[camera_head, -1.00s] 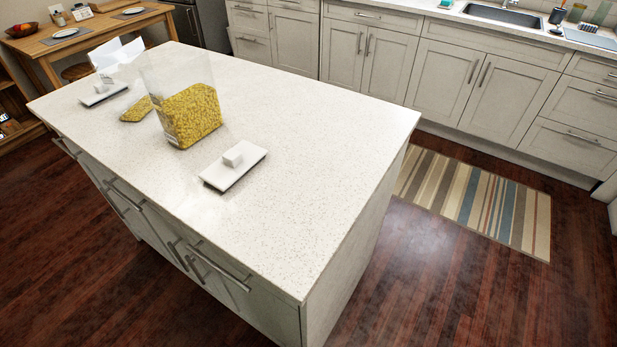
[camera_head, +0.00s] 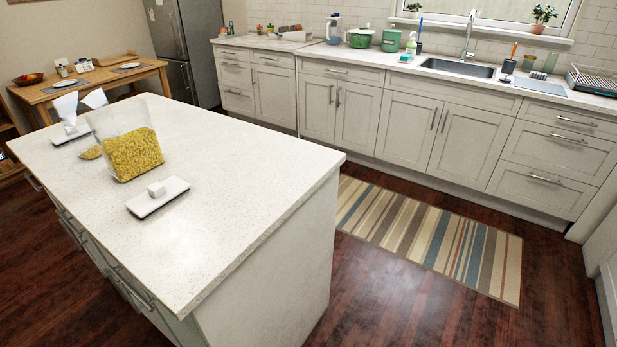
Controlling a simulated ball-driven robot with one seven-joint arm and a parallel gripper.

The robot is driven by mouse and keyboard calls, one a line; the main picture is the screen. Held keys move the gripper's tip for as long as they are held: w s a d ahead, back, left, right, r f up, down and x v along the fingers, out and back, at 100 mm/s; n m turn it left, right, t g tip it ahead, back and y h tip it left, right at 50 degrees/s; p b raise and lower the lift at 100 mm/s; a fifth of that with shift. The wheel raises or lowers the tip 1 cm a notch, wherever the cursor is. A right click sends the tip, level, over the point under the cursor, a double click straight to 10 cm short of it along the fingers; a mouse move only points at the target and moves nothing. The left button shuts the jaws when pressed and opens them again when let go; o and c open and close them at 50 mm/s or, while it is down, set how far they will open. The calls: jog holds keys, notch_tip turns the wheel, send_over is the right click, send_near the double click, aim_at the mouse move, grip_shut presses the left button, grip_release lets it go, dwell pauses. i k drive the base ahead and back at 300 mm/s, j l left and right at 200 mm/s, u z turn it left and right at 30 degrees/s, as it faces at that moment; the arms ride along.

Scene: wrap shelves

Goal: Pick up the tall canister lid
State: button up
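A white rectangular lid (camera_head: 158,197) with a small square knob lies flat on the island countertop, in front of a clear canister. The tall clear canister (camera_head: 112,127) holds yellow pasta or cereal and stands upright without a lid. A second white lid-like piece with a knob (camera_head: 70,133) lies farther back at the left of the island. Which of the two lids belongs to the tall canister cannot be told for sure. My gripper is not in view.
The white island (camera_head: 235,188) has bare countertop at its right and front. A striped rug (camera_head: 430,235) lies on the dark wood floor between the island and the sink cabinets (camera_head: 405,130). A wooden table (camera_head: 100,82) stands at the back left.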

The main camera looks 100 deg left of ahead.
aim_at(144, 206)
jog(key=i+l+u, duration=0.1)
jog(key=u, duration=0.85)
jog(key=i+l, duration=0.05)
